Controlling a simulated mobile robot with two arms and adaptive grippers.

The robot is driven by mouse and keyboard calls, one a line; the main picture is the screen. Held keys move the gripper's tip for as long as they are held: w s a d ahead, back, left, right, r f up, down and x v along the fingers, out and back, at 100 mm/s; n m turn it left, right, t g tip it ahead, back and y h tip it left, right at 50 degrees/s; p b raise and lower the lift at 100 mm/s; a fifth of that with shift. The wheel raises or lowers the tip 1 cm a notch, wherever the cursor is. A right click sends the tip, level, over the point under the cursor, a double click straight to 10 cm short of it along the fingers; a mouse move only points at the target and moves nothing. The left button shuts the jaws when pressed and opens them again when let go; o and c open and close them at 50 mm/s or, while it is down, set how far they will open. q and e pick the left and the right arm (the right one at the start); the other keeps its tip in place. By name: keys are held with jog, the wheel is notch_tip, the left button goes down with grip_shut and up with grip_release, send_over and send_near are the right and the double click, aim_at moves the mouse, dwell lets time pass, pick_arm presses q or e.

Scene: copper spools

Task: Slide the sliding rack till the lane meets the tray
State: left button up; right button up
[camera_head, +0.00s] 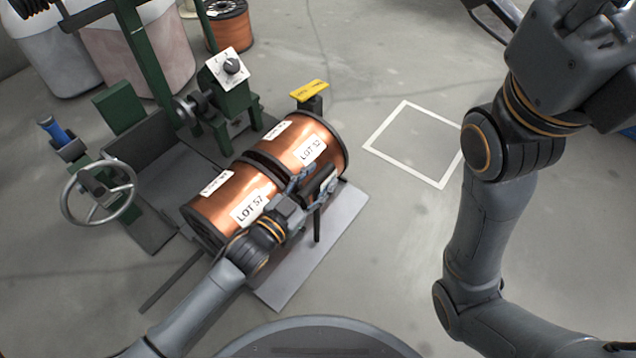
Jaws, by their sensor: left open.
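Two copper spools lie end to end, LOT 57 (228,193) nearer and LOT 12 (315,140) farther. They rest on a low support that I take to be the sliding rack; the spools hide most of it. A grey plate (342,222) shows on the floor at its right. My left gripper (311,187) is open at the right side of the spools, by a dark upright handle-like part; I cannot tell whether it touches. A dark grey tray-like bed (160,182) lies left of the spools. My right arm is at the right; dark parts at the top edge may be its gripper, unclear.
A green machine (230,100) with a dial box (229,68) stands behind the spools. A handwheel (98,192) is at the left. A yellow tag (309,91) stands beyond LOT 12. A white floor square (415,143) is empty. Bins and another spool (228,25) stand behind.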

pick_arm(q)
jog(key=shift+w+d, duration=0.15)
jog(key=shift+w, duration=0.05)
grip_shut()
